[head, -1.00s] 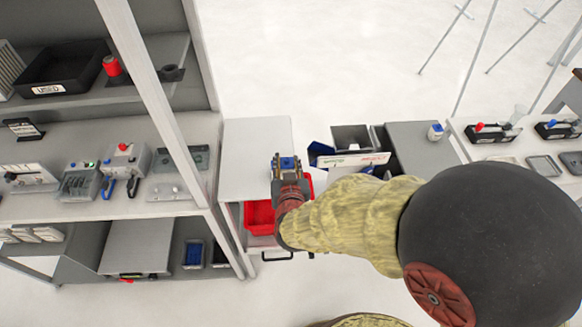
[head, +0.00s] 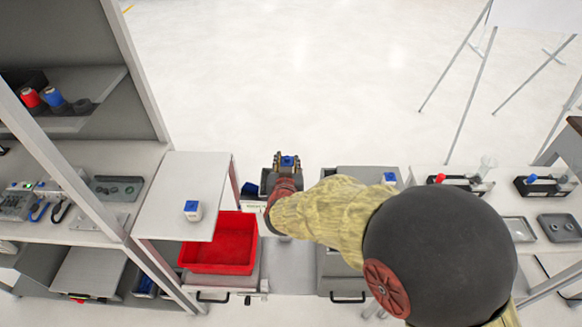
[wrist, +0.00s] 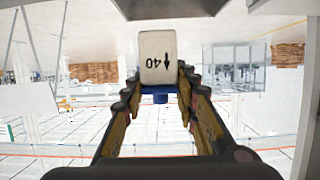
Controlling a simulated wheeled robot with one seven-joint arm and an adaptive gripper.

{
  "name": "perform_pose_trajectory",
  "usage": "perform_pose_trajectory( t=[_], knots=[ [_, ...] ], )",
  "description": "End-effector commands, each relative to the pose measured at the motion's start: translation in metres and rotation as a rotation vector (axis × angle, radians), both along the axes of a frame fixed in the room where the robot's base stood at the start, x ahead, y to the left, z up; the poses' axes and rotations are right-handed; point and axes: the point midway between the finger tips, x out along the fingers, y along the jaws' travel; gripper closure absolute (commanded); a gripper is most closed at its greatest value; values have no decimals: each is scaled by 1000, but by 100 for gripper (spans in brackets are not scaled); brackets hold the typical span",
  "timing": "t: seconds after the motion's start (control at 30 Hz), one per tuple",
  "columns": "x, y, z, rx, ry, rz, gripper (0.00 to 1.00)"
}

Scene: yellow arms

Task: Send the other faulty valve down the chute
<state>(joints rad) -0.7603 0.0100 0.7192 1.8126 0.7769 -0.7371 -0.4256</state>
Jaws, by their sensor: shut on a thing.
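My gripper (head: 287,163) is shut on a white valve with a blue cap; the blue cap (head: 288,160) shows between the fingers in the head view. The gripper is over the gap between the white table and the grey cabinet, above a dark grey open box (head: 266,182), partly hidden by my arm. A second blue-capped valve (head: 193,210) stands on the white table. A third (head: 390,178) stands on the grey cabinet.
The shelf rack (head: 70,165) with devices is at left. At right, a bench holds trays (head: 562,227) and valve fixtures. My arm hides much of the grey cabinet (head: 352,180).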

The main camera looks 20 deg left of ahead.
Motion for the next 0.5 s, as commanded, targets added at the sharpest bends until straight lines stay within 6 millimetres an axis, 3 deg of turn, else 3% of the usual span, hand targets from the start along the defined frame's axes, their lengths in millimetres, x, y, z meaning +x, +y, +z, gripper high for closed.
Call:
perform_pose_trajectory(
  t=[0.5],
  knots=[
    [-1,0,-47,-9,1,4,98]
  ],
)
